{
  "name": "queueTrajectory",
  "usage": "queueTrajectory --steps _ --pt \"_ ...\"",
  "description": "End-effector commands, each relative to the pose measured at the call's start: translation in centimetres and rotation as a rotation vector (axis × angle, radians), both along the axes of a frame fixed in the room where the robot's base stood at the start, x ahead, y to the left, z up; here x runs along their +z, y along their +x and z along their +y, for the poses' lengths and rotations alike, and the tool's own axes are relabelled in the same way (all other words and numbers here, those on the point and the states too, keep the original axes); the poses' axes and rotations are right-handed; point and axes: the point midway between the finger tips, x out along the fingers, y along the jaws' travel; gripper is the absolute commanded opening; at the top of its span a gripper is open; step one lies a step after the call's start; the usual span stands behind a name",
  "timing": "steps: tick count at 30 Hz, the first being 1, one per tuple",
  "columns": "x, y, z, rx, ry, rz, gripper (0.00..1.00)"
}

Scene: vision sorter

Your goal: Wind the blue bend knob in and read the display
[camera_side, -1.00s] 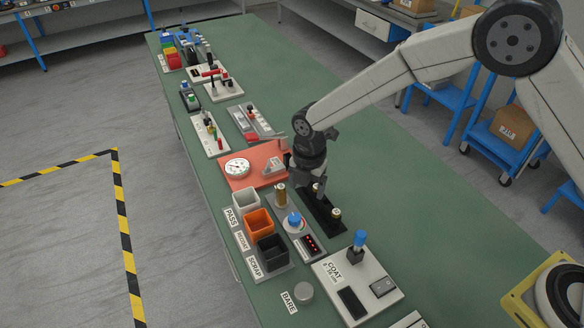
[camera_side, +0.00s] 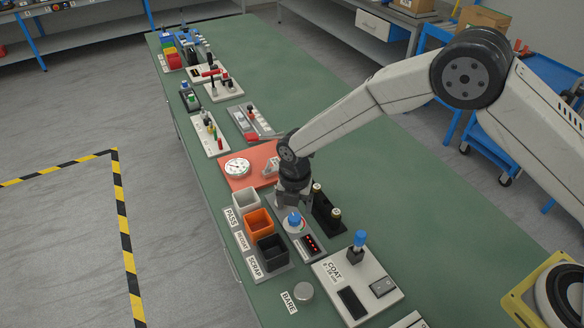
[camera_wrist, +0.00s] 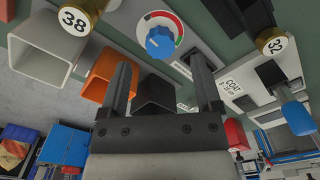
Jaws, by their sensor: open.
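The blue bend knob (camera_side: 294,218) sits on a round dial with a red and green scale, on a grey plate. In the wrist view the knob (camera_wrist: 159,43) is just beyond the fingertips. The display (camera_side: 309,244) is a dark window with red lit characters on the same plate, too small to read. My gripper (camera_side: 292,201) is above the plate, just behind the knob in the side view. In the wrist view my gripper (camera_wrist: 161,72) has its fingers wide apart and nothing between them.
White (camera_side: 246,194), orange (camera_side: 259,210) and black (camera_side: 272,238) bins stand left of the plate. A black rack (camera_side: 328,224) with brass pieces is to its right. The COAT unit (camera_side: 384,296) stands in front. Green bench (camera_side: 400,205) is clear further right.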

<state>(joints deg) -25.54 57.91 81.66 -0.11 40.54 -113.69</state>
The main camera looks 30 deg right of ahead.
Motion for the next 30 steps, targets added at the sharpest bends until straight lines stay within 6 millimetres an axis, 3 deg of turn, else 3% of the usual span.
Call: queueTrajectory --steps 9,22,23,30 --pt "-3.3 0.0 0.0 -0.001 -0.001 0.001 0.82" --pt "-4.0 0.0 0.0 -0.001 0.000 -0.001 0.82" --pt "-4.0 0.0 0.0 -0.001 0.000 -0.001 0.79" --pt "-4.0 0.0 0.0 -0.001 -0.001 -0.001 0.03"
